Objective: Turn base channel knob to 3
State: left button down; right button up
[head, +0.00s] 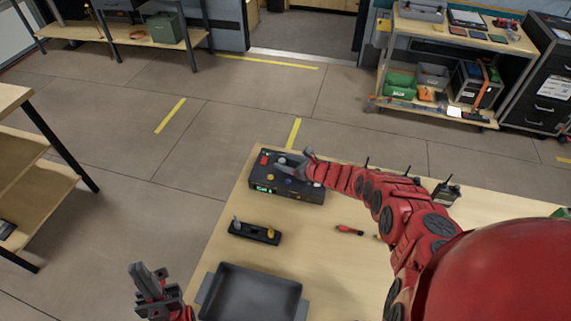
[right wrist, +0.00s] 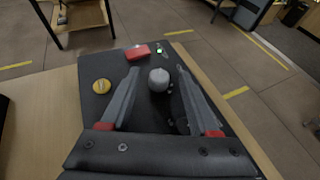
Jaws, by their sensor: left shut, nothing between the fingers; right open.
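A dark box (head: 312,192) with knobs, a red part and green displays sits at the table's far left corner. In the right wrist view its top carries a round grey knob (right wrist: 159,79), a yellow knob (right wrist: 102,86), a red block (right wrist: 136,53) and a small green display (right wrist: 158,48). I cannot read any channel number or knob marking. My right gripper (head: 283,167) is open over the box, its fingers on either side of the grey knob with gaps visible. Its fingers hide part of the box top. My left gripper (head: 148,281) is shut and empty, left of the table.
A small black panel (head: 254,233) with a grey lever and yellow knob lies nearer on the table. A grey tray (head: 252,292) stands at the front. A red screwdriver (head: 349,230) and a handheld radio (head: 447,193) lie to the right. Bare tabletop surrounds the screwdriver.

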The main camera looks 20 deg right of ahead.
jog(key=shift+w+a, duration=0.1)
jog(key=shift+w, duration=0.05)
grip_shut()
dwell(0.4)
